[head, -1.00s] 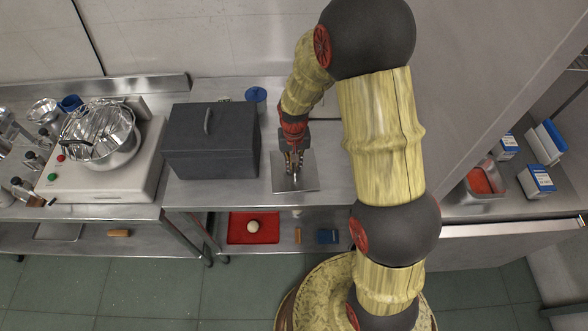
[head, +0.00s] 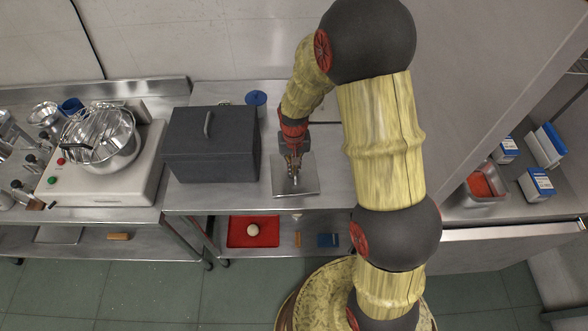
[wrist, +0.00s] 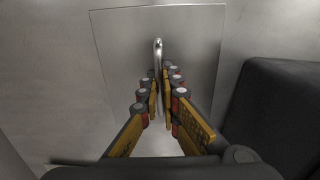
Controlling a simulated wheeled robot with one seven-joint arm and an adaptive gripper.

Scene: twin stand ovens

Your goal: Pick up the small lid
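The small lid is a flat, square metal plate (head: 308,184) with a thin upright handle, lying on the steel table right of the dark box. In the wrist view the lid (wrist: 203,50) fills the upper middle, and its bent handle (wrist: 158,48) runs down between my fingers. My gripper (head: 294,172) points down over the plate's middle. In the wrist view the two fingers of my gripper (wrist: 162,88) are close together, one on each side of the handle, and look closed on it. The lid appears to rest on the table; the handle's lower part is partly hidden by the fingers.
A dark lidded box (head: 212,150) stands close left of the lid; its side also shows in the wrist view (wrist: 280,115). A blue round item (head: 256,98) is behind. A grey wall panel (head: 470,80) stands at right.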

